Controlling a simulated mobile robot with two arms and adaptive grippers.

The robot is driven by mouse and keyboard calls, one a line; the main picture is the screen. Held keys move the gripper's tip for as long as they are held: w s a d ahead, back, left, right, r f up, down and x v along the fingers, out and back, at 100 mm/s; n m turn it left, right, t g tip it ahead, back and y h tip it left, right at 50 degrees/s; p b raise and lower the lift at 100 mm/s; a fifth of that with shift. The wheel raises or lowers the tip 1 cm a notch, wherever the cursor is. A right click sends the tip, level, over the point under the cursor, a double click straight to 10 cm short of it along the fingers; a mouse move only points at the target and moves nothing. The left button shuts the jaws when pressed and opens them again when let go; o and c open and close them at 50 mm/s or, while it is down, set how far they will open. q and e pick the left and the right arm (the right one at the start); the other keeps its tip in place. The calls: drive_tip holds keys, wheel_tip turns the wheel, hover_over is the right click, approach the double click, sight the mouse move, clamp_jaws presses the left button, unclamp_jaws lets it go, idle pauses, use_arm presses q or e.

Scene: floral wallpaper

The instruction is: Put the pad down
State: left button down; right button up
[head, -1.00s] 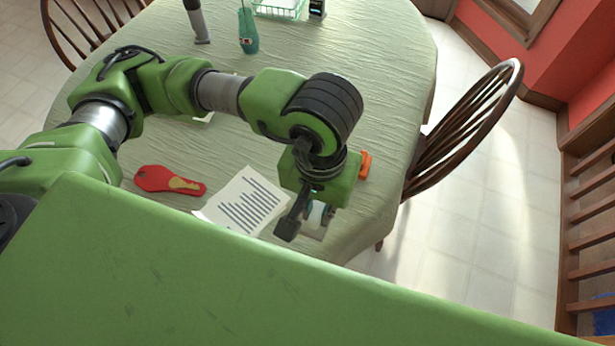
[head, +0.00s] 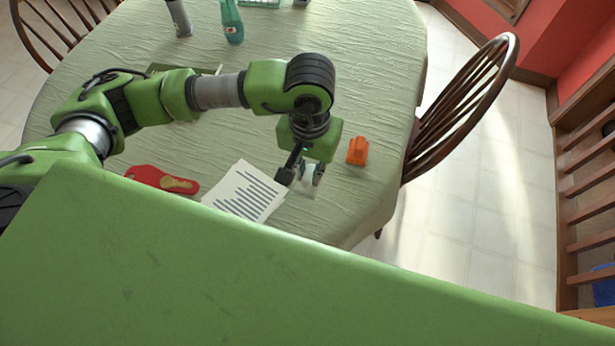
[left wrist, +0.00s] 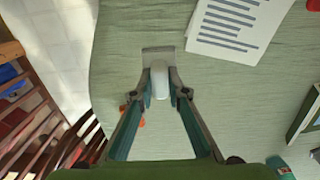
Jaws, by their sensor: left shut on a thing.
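My left gripper (head: 308,174) points down over the near right part of the cloth-covered table. In the left wrist view its fingers (left wrist: 160,92) are shut on a small white, rounded piece (left wrist: 158,79) with a flat grey part (left wrist: 157,54) beyond it; I take this to be the pad. In the head view the pad is mostly hidden by the gripper, with a pale grey part showing just below the fingers. I cannot tell whether it touches the cloth. My right gripper is not in view.
A printed sheet (head: 246,192) lies just left of the gripper, with a red, flat object (head: 150,178) further left. An orange object (head: 357,152) stands to the right. A teal bottle (head: 232,22) is at the back. A wooden chair (head: 460,110) stands beyond the right table edge.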

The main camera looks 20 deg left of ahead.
sight(307, 177)
use_arm(q)
drive_tip(key=shift+w+a+f, duration=0.2)
drive_tip(key=shift+w+f, duration=0.1)
drive_tip(key=shift+f, duration=0.15)
drive_tip(key=f, duration=0.1)
drive_tip(key=f+b, duration=0.1)
drive_tip(key=f, duration=0.1)
drive_tip(key=shift+w+a+f+b, duration=0.2)
drive_tip(key=shift+w+b, duration=0.05)
drive_tip(key=shift+b, duration=0.15)
drive_tip(key=shift+f, duration=0.2)
drive_tip(key=shift+r, duration=0.1)
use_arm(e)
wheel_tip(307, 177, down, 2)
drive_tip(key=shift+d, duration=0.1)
use_arm(q)
drive_tip(key=c, duration=2)
unclamp_jaws()
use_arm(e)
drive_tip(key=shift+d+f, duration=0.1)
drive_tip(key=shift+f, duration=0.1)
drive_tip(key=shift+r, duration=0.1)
